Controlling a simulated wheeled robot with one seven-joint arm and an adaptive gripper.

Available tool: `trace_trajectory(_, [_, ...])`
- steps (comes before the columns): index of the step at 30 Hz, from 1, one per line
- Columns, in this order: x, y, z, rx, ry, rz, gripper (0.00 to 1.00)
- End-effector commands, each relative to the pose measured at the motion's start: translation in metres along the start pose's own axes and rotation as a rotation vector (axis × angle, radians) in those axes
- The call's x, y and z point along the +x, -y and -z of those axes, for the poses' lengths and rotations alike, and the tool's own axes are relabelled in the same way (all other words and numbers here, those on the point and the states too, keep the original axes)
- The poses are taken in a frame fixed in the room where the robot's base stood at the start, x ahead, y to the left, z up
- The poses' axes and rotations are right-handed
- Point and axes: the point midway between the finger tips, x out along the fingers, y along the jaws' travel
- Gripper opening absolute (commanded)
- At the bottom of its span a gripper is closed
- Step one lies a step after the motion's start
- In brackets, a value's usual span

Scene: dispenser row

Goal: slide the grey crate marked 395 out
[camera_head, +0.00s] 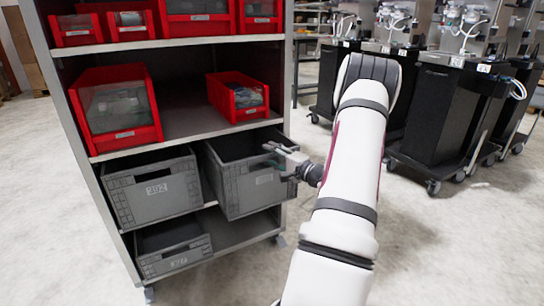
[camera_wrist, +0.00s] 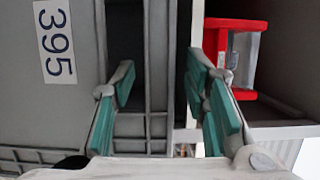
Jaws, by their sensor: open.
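The grey crate marked 395 (camera_head: 250,190) is on the middle right of the shelf rack in the head view, with its front jutting out past the shelf. Its white 395 label (camera_wrist: 57,42) shows sideways at the left of the wrist view. My gripper (camera_head: 278,163) is at the crate's upper front, near its right corner. In the wrist view my gripper (camera_wrist: 165,90) is open, its teal pads on either side of the crate's ribbed rim (camera_wrist: 152,75). I cannot tell whether either finger touches it.
A grey crate marked 292 (camera_head: 153,190) stands just left of it, and another grey crate (camera_head: 172,248) sits lower. Red bins (camera_head: 238,97) are on the shelves above. Black wheeled carts (camera_head: 440,125) stand at the right. The floor in front is clear.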

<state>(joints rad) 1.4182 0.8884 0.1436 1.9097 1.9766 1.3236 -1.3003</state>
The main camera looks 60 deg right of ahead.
Motion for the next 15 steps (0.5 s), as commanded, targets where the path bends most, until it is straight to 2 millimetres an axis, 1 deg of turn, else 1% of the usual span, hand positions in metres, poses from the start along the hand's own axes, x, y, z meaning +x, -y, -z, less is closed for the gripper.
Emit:
trace_trajectory(5, [-0.019,-0.001,0.001,0.001,-0.003,-0.003,0.42])
trace_trajectory(15, [-0.088,0.000,0.001,0.000,-0.004,-0.001,0.42])
